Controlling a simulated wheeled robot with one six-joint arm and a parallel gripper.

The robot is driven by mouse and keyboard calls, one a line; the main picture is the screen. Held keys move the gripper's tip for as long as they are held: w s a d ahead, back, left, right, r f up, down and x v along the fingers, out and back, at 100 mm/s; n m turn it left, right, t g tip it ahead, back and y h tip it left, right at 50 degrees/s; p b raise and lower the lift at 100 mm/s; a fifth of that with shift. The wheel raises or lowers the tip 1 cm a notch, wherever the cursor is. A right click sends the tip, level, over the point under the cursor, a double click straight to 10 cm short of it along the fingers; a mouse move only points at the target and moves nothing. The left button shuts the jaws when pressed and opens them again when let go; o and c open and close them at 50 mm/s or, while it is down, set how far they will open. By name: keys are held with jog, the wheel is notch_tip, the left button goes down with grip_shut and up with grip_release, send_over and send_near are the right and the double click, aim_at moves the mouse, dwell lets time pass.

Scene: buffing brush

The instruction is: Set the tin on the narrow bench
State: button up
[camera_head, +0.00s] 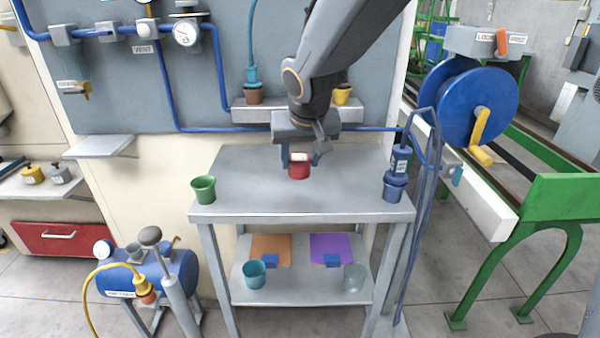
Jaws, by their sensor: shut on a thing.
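A small red tin (299,171) with a pale top is between the fingers of my gripper (300,159), which is shut on it. The tin is over the back middle part of the grey metal bench (255,195). I cannot tell whether its base touches the bench top or is slightly above it. The tin looks upright. My arm comes down from the upper right and hides part of the wall behind.
A green cup (203,190) stands at the bench's left edge. A blue cup (394,191) with a dark blue bottle (399,160) is at its right edge. The front middle of the bench top is clear. A wall shelf (250,112) with small pots is behind.

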aim_at(301, 172)
jog(key=shift+f, duration=1.9)
jog(key=shift+f+b, duration=0.1)
jog(key=shift+b, duration=0.25)
jog(key=o, duration=1.1)
jog(key=a+v, duration=0.1)
jog(key=v, duration=1.1)
jog(key=s+d+f+g, duration=0.2)
jog(key=s+d+f, duration=0.3)
jog(key=s+d+f+m+g, duration=0.1)
jog(key=s+d+f+g, duration=0.1)
jog(key=s+d+f, duration=0.3)
jog(key=s+d+f+g+p, duration=0.1)
jog(key=s+d+f+g, duration=0.1)
jog(key=s+d+f, duration=0.4)
jog(key=shift+d+f+m+h, duration=0.15)
jog(key=shift+d+m+h, duration=0.25)
jog(key=shift+d, duration=0.3)
